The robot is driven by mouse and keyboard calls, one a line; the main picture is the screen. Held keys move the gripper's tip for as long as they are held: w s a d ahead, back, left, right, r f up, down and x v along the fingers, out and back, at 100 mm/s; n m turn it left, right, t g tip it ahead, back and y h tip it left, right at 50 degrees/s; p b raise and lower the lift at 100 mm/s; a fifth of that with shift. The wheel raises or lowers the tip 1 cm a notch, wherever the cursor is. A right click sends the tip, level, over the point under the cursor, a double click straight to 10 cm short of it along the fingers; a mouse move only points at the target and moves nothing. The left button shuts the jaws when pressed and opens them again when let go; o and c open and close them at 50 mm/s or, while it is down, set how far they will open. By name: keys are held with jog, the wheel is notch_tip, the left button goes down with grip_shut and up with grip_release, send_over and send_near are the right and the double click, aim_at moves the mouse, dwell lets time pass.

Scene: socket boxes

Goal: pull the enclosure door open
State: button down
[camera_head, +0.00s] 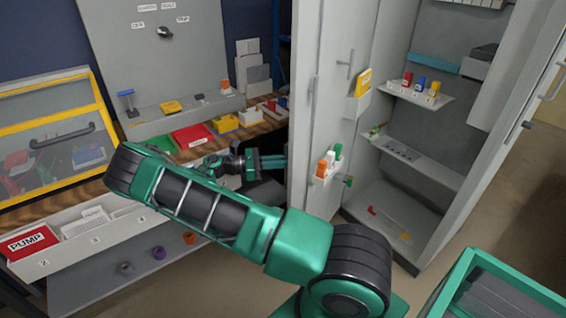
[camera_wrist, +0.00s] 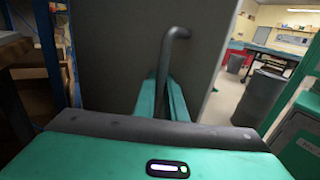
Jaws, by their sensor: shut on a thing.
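The enclosure (camera_head: 450,130) is a tall light-grey cabinet at the right of the head view, its shelves in plain sight. Its left door (camera_head: 335,60) stands swung out, inner face toward the head camera. My gripper (camera_head: 284,161) reaches behind that door's left edge, and the fingertips are partly hidden there. In the wrist view, a grey door face (camera_wrist: 120,60) fills the middle, with a dark bent bar handle (camera_wrist: 170,52) on it. The two green fingers of my gripper (camera_wrist: 161,92) are shut on this handle, one on each side.
A workbench with a grey panel (camera_head: 160,55) and a yellow-framed case (camera_head: 50,135) stands at left. The right cabinet door (camera_head: 541,95) is also open. A green-edged cart (camera_head: 495,290) is at lower right. Bare floor (camera_head: 500,210) lies beside the cabinet.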

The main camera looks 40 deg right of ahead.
jog(key=shift+w+d+r, duration=0.1)
jog(key=shift+d, duration=0.1)
jog(key=c, duration=1.8)
grip_release()
jog(key=shift+a, duration=0.25)
jog(key=a+r, duration=0.7)
jog(key=s+a+r, duration=0.1)
jog(key=a+r, duration=0.2)
jog(key=a, duration=0.1)
jog(key=shift+a+r, duration=0.25)
jog(key=shift+r, duration=0.15)
